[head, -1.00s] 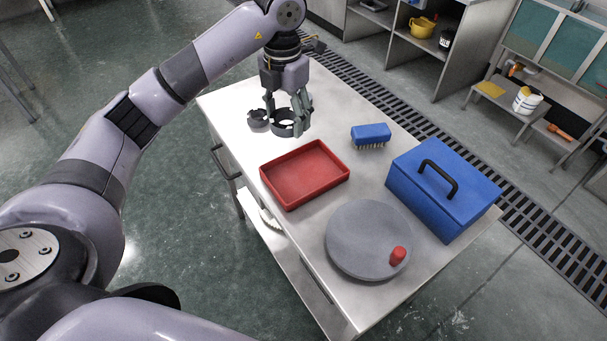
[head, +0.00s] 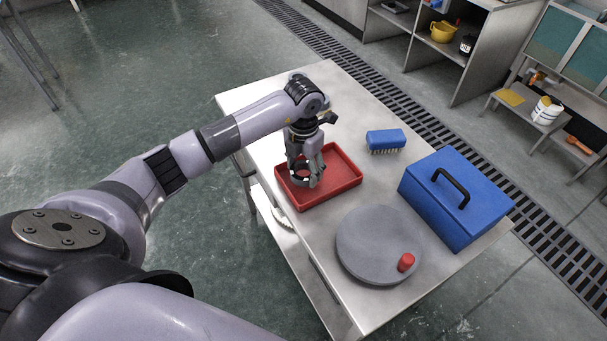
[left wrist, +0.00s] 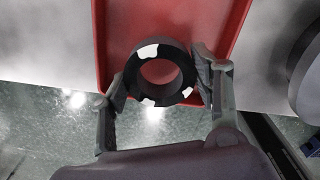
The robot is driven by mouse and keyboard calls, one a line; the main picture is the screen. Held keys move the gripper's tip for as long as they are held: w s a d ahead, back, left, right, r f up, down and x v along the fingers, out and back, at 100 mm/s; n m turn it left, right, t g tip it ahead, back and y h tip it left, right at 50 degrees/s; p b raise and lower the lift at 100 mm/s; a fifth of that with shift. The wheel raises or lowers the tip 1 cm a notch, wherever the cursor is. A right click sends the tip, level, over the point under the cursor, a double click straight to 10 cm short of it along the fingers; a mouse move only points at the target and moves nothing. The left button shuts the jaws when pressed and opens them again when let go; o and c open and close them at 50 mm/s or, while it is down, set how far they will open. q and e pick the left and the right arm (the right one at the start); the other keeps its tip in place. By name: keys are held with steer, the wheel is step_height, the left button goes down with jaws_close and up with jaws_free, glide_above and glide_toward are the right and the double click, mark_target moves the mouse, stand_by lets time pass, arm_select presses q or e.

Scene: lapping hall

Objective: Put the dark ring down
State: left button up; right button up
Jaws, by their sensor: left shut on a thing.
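The dark ring (head: 296,176) is between the fingers of my left gripper (head: 307,180), over the left part of the red tray (head: 345,187). In the left wrist view the ring (left wrist: 172,97) shows its round opening and several white patches, with one finger of the left gripper (left wrist: 160,77) on each side. The gripper is shut on it. The red tray (left wrist: 215,20) shows behind the ring there. I cannot tell whether the ring touches the tray floor. My right gripper is not in view.
On the metal table (head: 310,235) a blue brush (head: 385,139) lies behind the tray. A grey round plate (head: 375,250) with a red knob (head: 406,262) is in front. A blue box with a black handle (head: 455,205) stands at the right.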

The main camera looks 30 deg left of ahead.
mark_target(303, 177)
arm_select(q)
step_height(303, 177, down, 3)
steer(key=shift+f, duration=0.15)
steer(key=shift+f, duration=0.2)
steer(key=o, duration=1.3)
steer(key=shift+r, duration=0.1)
steer(key=shift+c, duration=0.2)
